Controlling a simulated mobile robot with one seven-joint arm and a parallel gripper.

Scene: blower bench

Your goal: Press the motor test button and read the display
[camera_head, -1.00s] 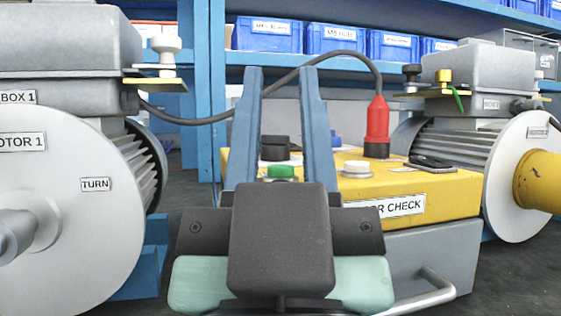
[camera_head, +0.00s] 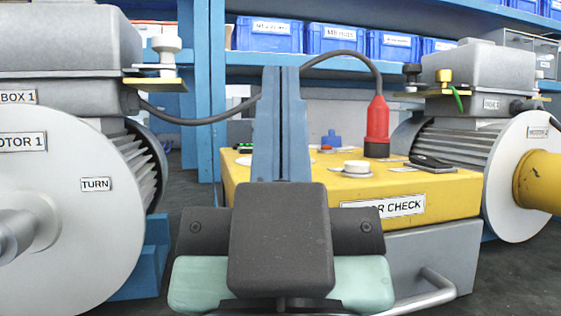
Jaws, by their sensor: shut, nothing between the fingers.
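The yellow-topped test box (camera_head: 440,188), with a partly covered label ending "OR CHECK" (camera_head: 408,206), stands beyond my gripper. Its top has a white button (camera_head: 356,168), a blue knob (camera_head: 331,140), a red plug (camera_head: 377,125) with a cable, and a dark flat part (camera_head: 432,163) at the right. A small dark part with green marks (camera_head: 243,148) shows at the left; I cannot tell if it is the display. My gripper (camera_head: 281,70) is shut and empty, fingers pointing up in the picture, hiding the box's left middle. No button label is readable.
Motor 1 (camera_head: 75,220), with a white disc, stands close at the left. A second motor (camera_head: 510,185) with a yellow shaft part stands at the right. The black cable (camera_head: 200,118) arches behind my fingers. Blue bins (camera_head: 335,38) line the shelf behind.

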